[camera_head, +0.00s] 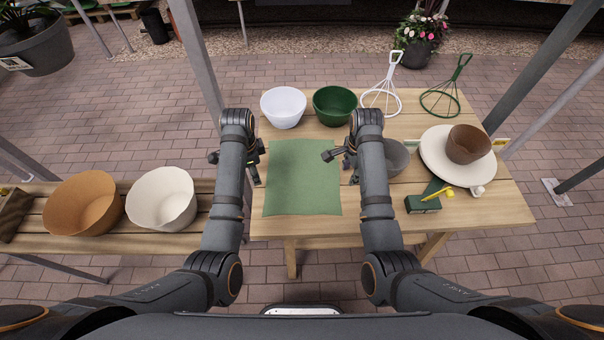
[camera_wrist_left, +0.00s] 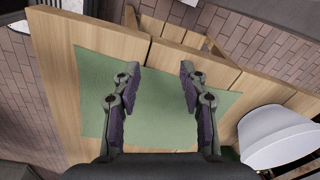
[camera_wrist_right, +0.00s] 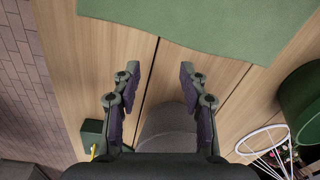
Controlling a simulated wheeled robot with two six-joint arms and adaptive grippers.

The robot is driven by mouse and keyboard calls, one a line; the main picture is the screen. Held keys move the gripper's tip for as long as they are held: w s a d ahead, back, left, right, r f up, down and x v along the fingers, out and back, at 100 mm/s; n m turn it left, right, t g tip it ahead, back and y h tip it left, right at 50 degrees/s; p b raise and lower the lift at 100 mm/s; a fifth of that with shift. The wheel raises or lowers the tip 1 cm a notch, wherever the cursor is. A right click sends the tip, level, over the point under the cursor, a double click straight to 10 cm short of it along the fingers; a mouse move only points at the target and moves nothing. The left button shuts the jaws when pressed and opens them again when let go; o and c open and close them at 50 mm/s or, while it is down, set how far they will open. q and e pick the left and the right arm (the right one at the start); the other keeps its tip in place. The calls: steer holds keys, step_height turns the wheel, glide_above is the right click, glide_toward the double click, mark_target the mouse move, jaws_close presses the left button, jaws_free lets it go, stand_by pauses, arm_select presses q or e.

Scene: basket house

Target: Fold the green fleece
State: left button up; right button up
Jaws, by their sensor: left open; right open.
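The green fleece (camera_head: 303,182) lies flat and spread out on the wooden table, between my two arms. It also shows in the left wrist view (camera_wrist_left: 152,112) and along the top of the right wrist view (camera_wrist_right: 215,20). My left gripper (camera_head: 257,168) is at the fleece's left edge; in its wrist view its open fingers (camera_wrist_left: 157,80) are over the cloth with nothing between them. My right gripper (camera_head: 337,166) is at the fleece's right edge. Its fingers (camera_wrist_right: 157,80) are open and empty over bare wood, with the fleece beyond them.
A white bowl (camera_head: 284,107) and a green bowl (camera_head: 334,105) stand behind the fleece. A grey bowl (camera_head: 394,158) is beside my right gripper. A white plate (camera_head: 434,163) with a brown bowl (camera_head: 468,144) and a dark green box (camera_head: 423,204) are at right. Two wire whisk-like frames stand behind.

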mark_target(272, 175)
arm_select(q)
steer(key=w+d+r+m, duration=0.3)
steer(key=w+d+m, duration=0.1)
steer(key=d, duration=0.1)
arm_select(e)
steer(key=w+a+r+m, duration=0.3)
steer(key=w+a+r, duration=0.1)
steer(key=a, duration=0.1)
arm_select(q)
steer(key=shift+g, duration=0.3)
steer(key=f, duration=0.6)
steer(key=shift+w+a+f, duration=0.1)
steer(key=shift+a, duration=0.15)
arm_select(e)
steer(key=shift+g, duration=0.3)
steer(key=f, duration=0.7)
steer(key=shift+w+d, duration=0.1)
steer(key=shift+d, duration=0.15)
arm_select(q)
steer(key=shift+f, duration=0.55)
arm_select(e)
steer(key=shift+f, duration=0.6)
